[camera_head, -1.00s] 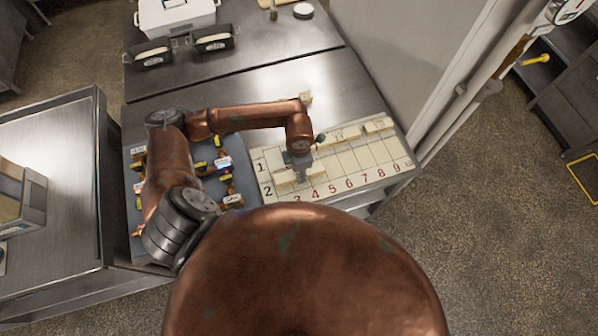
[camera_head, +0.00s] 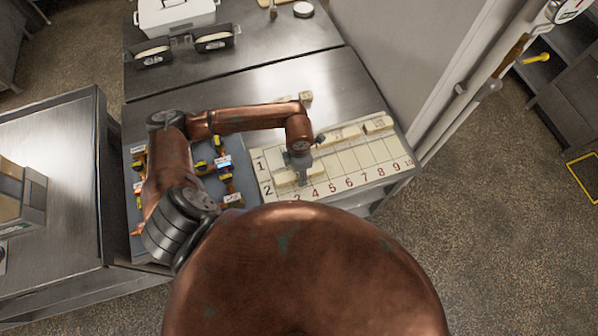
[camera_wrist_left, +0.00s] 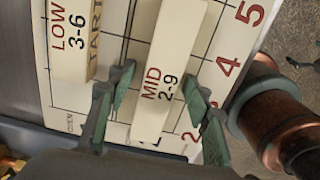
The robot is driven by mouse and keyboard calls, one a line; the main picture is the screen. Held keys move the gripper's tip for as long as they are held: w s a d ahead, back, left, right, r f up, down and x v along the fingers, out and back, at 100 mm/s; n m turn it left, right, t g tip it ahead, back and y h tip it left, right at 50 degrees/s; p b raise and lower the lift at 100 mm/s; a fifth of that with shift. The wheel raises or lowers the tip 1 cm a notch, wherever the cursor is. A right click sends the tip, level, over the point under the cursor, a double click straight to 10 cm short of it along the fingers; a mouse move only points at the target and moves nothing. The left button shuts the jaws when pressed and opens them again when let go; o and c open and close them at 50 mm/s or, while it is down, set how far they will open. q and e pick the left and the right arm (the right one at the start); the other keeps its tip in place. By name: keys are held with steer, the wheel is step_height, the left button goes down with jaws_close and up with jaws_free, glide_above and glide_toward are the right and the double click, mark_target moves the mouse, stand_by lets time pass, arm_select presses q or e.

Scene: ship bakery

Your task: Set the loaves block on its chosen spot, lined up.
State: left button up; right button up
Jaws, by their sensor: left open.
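My left gripper (camera_head: 302,178) is open over the front row of a cream numbered board (camera_head: 350,162). In the left wrist view the gripper (camera_wrist_left: 159,82) has one finger on each side of a long cream block (camera_wrist_left: 176,40) marked "MID 2-9". The block lies on the board beside the printed 2 to 4, roughly along the number row. I cannot tell whether the fingers touch it. Another block (camera_wrist_left: 68,20), marked "LOW 3-6", lies left of it in the wrist view. No label reading "loaves" is legible.
More cream blocks lie along the board's back edge, including one at the right (camera_head: 378,124). A small pale block (camera_head: 306,97) stands behind the board. A blue-grey mat (camera_head: 238,160) with several small yellow and dark items lies left. Bare steel counter (camera_head: 325,80) lies behind.

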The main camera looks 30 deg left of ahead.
arm_select(q)
step_height(320, 180, up, 12)
steer(key=b, duration=0.1)
steer(key=shift+r+b, duration=0.15)
steer(key=shift+b, duration=0.15)
steer(key=shift+a, duration=0.15)
